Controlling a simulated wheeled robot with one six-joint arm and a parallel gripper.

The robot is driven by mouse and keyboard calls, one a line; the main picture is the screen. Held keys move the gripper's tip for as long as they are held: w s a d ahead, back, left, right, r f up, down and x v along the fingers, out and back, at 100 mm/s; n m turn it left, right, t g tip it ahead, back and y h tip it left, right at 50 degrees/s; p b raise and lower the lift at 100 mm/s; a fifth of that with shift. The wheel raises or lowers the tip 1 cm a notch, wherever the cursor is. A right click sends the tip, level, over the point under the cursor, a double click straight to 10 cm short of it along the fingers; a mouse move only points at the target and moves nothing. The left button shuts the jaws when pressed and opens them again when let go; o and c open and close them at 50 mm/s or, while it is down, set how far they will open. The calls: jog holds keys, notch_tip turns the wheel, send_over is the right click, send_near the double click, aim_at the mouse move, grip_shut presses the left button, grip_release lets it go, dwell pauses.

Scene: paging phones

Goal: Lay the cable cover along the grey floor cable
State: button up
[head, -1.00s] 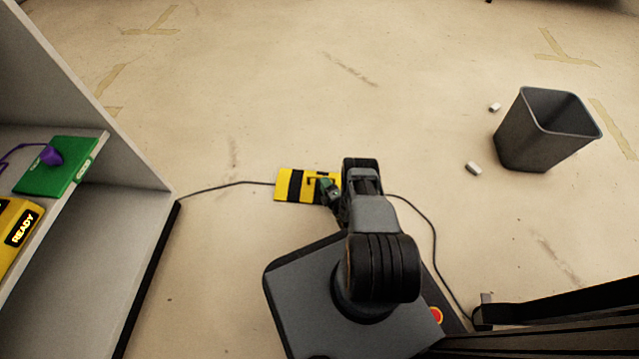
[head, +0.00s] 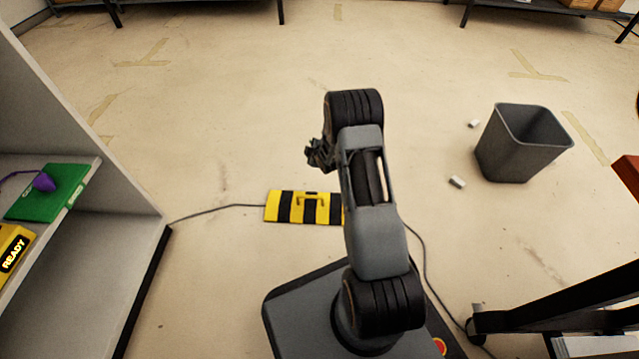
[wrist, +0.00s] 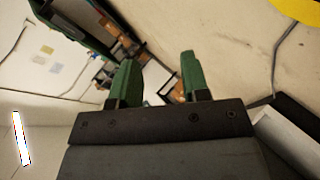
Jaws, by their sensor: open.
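The yellow and black striped cable cover (head: 288,207) lies flat on the floor in the head view, its handle on top. The grey floor cable (head: 222,209) runs from the left shelf unit to the cover's left edge. It shows again (head: 427,265) to the right of my arm and curves down toward the front right. My arm hides the cover's right end and the cable there. My gripper (head: 318,153) is raised above and beyond the cover, apart from it. In the wrist view my gripper (wrist: 160,75) has its two green fingers apart with nothing held between them.
A dark waste bin (head: 522,145) stands at the right, with small white pieces (head: 457,182) on the floor beside it. A shelf unit (head: 118,165) stands at the left, holding a green box (head: 52,195). A dark frame is at the lower right. The floor beyond the cover is clear.

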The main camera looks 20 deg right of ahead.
jog(key=s+a+r+m+g, duration=0.25)
jog(key=s+r, duration=0.25)
jog(key=r, duration=0.4)
jog(key=s+a+r+m+g, duration=0.1)
jog(key=s+a+r+m, duration=0.3)
jog(key=r, duration=0.5)
jog(key=s+a+r+m+g, duration=0.1)
jog(key=s+a+r+m, duration=0.1)
jog(key=s, duration=0.6)
jog(key=s+a+r+m+g, duration=0.2)
jog(key=s, duration=0.5)
jog(key=s+a+r+m+g, duration=0.2)
jog(key=s+r, duration=0.1)
jog(key=s, duration=0.5)
jog(key=shift+s, duration=0.3)
jog(key=shift+r, duration=0.15)
